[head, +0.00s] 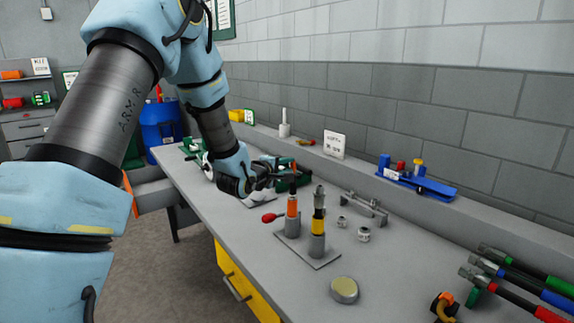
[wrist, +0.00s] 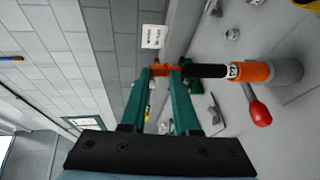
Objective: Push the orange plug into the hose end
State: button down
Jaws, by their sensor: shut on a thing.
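My gripper (wrist: 162,72) is shut on the orange plug (wrist: 163,70), which shows between its green fingertips in the wrist view. The hose (wrist: 205,71) has a black end and an orange band, and sits in a grey holder (wrist: 285,72). The plug lies in line with the black end and very close to it; I cannot tell how far it is inside, if at all. In the head view my gripper (head: 284,172) is just above the upright orange-banded hose (head: 292,207), and partly hides the plug.
A second, yellow-banded hose (head: 318,222) with a metal fitting stands close on the right, on the same base plate (head: 318,260). A red-handled lever (head: 271,217) is beside it. Metal fittings (head: 363,234), a round tin (head: 344,290) and a blue tool (head: 415,180) lie further right.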

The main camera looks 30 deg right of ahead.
jog(key=shift+a+g+y+p, duration=0.1)
jog(key=shift+g+y+p, duration=0.4)
jog(key=shift+p, duration=1.2)
jog(key=shift+f+b, duration=0.1)
jog(key=shift+b, duration=0.2)
jog(key=shift+t+b, duration=0.3)
jog(key=shift+b, duration=0.6)
jog(key=shift+f+b, duration=0.5)
jog(key=shift+f, duration=0.05)
jog(key=c, duration=0.6)
grip_release()
jog(key=shift+s+f, duration=0.1)
jog(key=shift+f, duration=0.15)
jog(key=shift+a, duration=0.1)
jog(key=b+v, duration=0.3)
jog(key=v, duration=0.7)
jog(key=shift+a+r+h, duration=0.3)
